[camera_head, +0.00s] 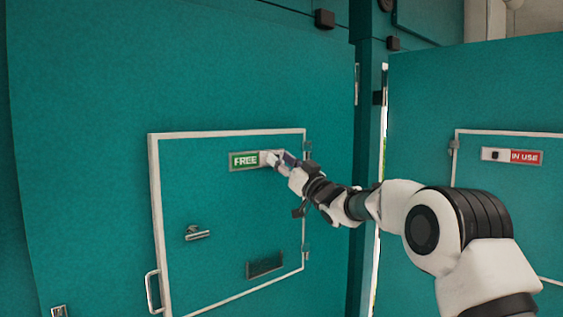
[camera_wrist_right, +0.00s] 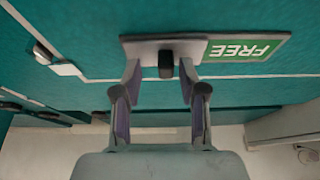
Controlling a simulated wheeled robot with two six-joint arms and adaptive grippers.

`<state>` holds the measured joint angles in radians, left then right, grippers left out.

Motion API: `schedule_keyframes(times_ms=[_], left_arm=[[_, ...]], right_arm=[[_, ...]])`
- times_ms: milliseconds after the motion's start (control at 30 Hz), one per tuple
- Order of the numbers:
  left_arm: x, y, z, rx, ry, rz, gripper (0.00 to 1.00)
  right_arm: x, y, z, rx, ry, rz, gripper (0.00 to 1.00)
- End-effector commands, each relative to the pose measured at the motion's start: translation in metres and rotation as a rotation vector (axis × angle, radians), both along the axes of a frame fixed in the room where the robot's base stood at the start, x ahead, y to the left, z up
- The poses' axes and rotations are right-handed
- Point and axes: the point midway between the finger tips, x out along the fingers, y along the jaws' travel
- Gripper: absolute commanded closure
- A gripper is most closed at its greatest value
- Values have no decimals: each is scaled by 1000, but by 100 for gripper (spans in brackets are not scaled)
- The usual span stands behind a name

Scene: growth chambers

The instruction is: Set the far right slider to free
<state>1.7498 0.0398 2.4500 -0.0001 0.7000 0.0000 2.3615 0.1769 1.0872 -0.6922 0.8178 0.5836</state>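A slider plate (camera_head: 243,160) on the teal chamber door shows a green FREE label; in the right wrist view the label (camera_wrist_right: 242,49) appears upside down. Its pale cover (camera_wrist_right: 190,45) carries a dark knob (camera_wrist_right: 165,65). My right gripper (camera_head: 277,159) is at the right end of this plate, partly hiding it. In the right wrist view my right gripper (camera_wrist_right: 160,72) is open, with its fingers either side of the knob and gaps visible. A second slider (camera_head: 512,156), on the door further right, shows red IN USE with its dark knob at left. My left gripper is not in view.
The white-framed door has a lever handle (camera_head: 198,233), a dark vent (camera_head: 265,264) and a white pull bar (camera_head: 152,291). A dark teal post (camera_head: 368,150) stands between the two chamber fronts. My right arm spans the lower right.

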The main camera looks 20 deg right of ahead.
Motion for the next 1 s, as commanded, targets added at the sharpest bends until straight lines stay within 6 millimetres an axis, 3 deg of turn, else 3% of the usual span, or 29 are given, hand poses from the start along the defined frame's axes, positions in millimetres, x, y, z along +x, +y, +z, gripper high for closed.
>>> schedule_keyframes(times_ms=[267,500,700,1000], left_arm=[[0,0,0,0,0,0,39],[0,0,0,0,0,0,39],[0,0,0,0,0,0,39],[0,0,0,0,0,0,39]], right_arm=[[-17,-7,-8,2,4,0,58],[-70,-27,-31,5,2,-1,58],[-100,-38,-44,3,0,-2,58],[-104,-39,-47,-1,0,-1,58]])
